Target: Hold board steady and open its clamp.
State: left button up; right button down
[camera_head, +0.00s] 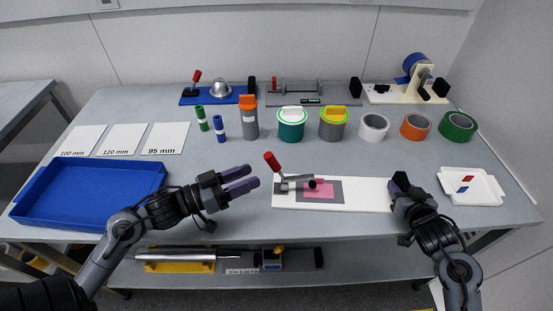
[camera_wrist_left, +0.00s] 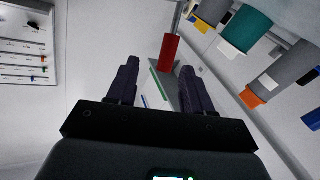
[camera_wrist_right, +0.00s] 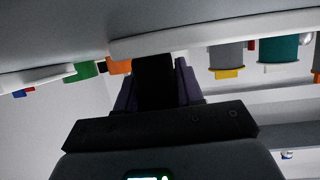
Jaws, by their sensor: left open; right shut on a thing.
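The white board (camera_head: 360,193) lies on the table's front middle, bearing a grey pad with a pink piece (camera_head: 322,190). A metal toggle clamp (camera_head: 293,184) is mounted at its left, and its red handle (camera_head: 272,161) points up and leans left. My left gripper (camera_head: 254,177) is open and empty, just left of the clamp. In the left wrist view the red handle (camera_wrist_left: 170,52) appears ahead between the fingertips. My right gripper (camera_head: 397,182) is shut on the black end block of the board (camera_wrist_right: 154,82) at the board's right end. The block is mostly hidden in the head view.
A blue tray (camera_head: 90,207) is at left, and a small white tray (camera_head: 470,186) is right of my right gripper. Behind stand several cans and tape rolls (camera_head: 374,127), with other fixtures (camera_head: 313,92) at the back.

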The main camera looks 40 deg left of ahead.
pick_arm(q)
jog(key=shift+y, duration=0.4)
jog(key=x, duration=0.6)
jog(key=a+x, duration=0.1)
jog(key=x, duration=0.3)
jog(key=shift+w+r, duration=0.1)
jog(key=shift+w, duration=0.15)
grip_shut()
